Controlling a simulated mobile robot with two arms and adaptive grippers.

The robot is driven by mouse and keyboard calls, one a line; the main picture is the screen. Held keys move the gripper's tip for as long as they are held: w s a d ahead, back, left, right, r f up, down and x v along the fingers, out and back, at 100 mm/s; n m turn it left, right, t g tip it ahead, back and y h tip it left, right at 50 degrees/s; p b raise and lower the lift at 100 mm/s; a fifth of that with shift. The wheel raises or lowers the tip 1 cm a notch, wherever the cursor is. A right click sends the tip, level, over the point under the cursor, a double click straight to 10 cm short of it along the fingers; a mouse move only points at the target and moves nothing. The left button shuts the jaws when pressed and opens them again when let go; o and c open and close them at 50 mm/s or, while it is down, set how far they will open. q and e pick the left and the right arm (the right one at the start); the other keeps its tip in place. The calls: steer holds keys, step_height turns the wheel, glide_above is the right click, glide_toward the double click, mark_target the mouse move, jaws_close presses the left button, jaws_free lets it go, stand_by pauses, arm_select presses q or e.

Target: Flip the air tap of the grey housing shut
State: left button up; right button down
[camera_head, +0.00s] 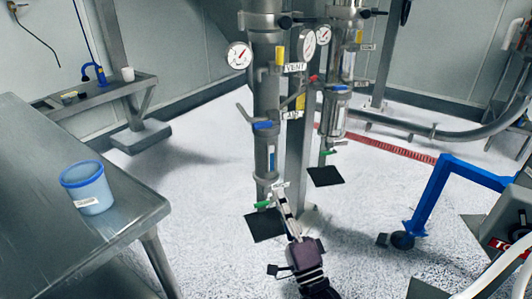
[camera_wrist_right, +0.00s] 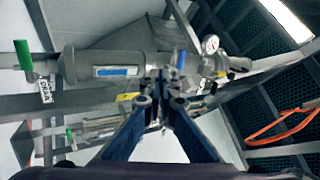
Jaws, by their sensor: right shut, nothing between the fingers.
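The nearer grey housing (camera_head: 265,95) is a tall upright metal column with a pressure gauge, and it lies sideways in the right wrist view (camera_wrist_right: 120,66). It carries a blue tap lever (camera_head: 262,126), a yellow lever (camera_head: 279,56) beside a VENT tag, and a green lever (camera_head: 263,205) low down. A second tag (camera_head: 291,115) is too small to read, so I cannot tell for sure which lever is the air tap. My right gripper (camera_head: 280,188) is shut and empty, pointing up in front of the housing's lower end, near the green lever. My left gripper is out of view.
A second similar housing (camera_head: 335,105) stands behind to the right. A steel table (camera_head: 35,165) with a blue tub (camera_head: 87,189) is at left. A blue wheeled frame (camera_head: 430,200) stands at right. Dark mats (camera_head: 325,177) lie on the speckled floor.

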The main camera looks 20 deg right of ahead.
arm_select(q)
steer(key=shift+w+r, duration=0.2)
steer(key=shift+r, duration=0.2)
arm_select(e)
steer(key=r, duration=0.1)
steer(key=r+m, duration=0.1)
steer(key=s+r+t, duration=0.1)
steer(key=shift+d+r, duration=0.25)
steer(key=shift+r, duration=0.1)
glide_toward(263, 125)
steer(key=f+x, duration=0.1)
steer(key=x, duration=0.5)
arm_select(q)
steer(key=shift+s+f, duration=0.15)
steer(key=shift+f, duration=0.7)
arm_select(e)
steer(key=shift+w+a+r, duration=0.1)
steer(key=shift+w+r, duration=0.2)
steer(key=shift+w, duration=0.1)
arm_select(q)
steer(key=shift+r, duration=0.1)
arm_select(e)
steer(key=shift+m, duration=0.3)
